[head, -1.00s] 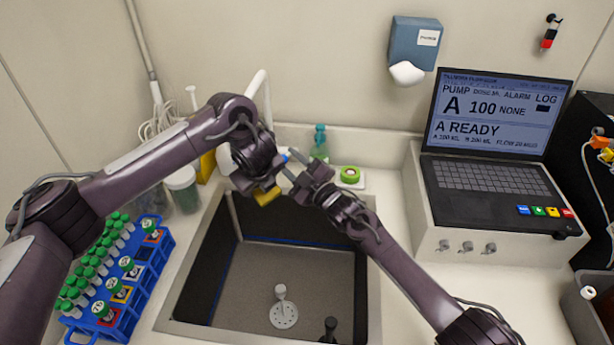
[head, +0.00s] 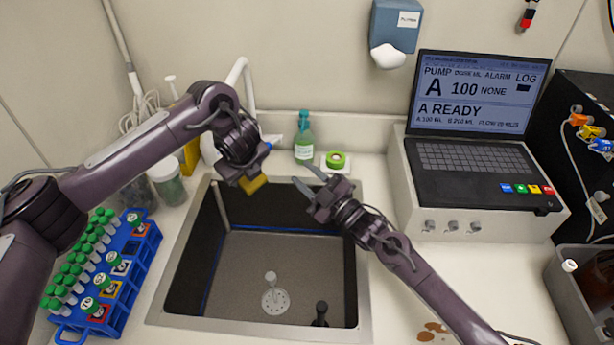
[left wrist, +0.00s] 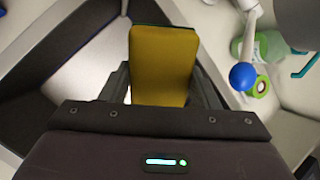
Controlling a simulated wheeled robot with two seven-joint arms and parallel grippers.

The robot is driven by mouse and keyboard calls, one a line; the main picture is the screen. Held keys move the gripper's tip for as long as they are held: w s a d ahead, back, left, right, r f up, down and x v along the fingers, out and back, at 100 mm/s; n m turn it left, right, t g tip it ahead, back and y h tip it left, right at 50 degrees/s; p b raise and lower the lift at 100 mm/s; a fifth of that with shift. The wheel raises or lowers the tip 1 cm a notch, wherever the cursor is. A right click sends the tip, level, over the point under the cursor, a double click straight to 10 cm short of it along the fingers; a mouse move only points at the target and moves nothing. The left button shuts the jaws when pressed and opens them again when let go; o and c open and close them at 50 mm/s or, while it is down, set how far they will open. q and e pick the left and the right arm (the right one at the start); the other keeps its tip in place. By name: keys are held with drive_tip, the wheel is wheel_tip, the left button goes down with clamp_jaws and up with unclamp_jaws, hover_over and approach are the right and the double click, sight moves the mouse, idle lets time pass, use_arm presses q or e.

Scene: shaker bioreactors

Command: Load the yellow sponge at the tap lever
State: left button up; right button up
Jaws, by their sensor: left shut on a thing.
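The yellow sponge (head: 253,184) is gripped in my left gripper (head: 250,178), above the back left part of the sink; it also fills the middle of the left wrist view (left wrist: 163,65). The tap (head: 241,75) stands behind the sink, partly hidden by my left arm. Its lever has a blue ball end (left wrist: 242,76), just right of the sponge in the left wrist view and apart from it. My right gripper (head: 307,186) is open and empty above the back right part of the sink, with its fingers pointing left.
The sink (head: 265,270) holds a drain piece and a black knob. A green-capped tube rack (head: 115,270) stands left. A teal bottle (head: 304,140) and green tape roll (head: 336,160) stand behind the sink. A laptop-like pump console (head: 475,150) is right. A brown spill marks the right counter.

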sight(247, 182)
use_arm(q)
drive_tip(key=shift+s+d+r+p, duration=0.1)
drive_tip(key=shift+s+d+p, duration=0.05)
drive_tip(key=shift+s+p, duration=0.45)
drive_tip(key=shift+s+d+p, duration=0.25)
drive_tip(key=shift+s+p, duration=0.6)
drive_tip(key=shift+s, duration=0.1)
drive_tip(key=s+p, duration=0.1)
drive_tip(key=s, duration=0.1)
drive_tip(key=s+d+p, duration=0.1)
drive_tip(key=s+p, duration=0.1)
drive_tip(key=shift+s+d, duration=0.15)
drive_tip(key=shift+s+p, duration=0.2)
drive_tip(key=shift+p, duration=0.1)
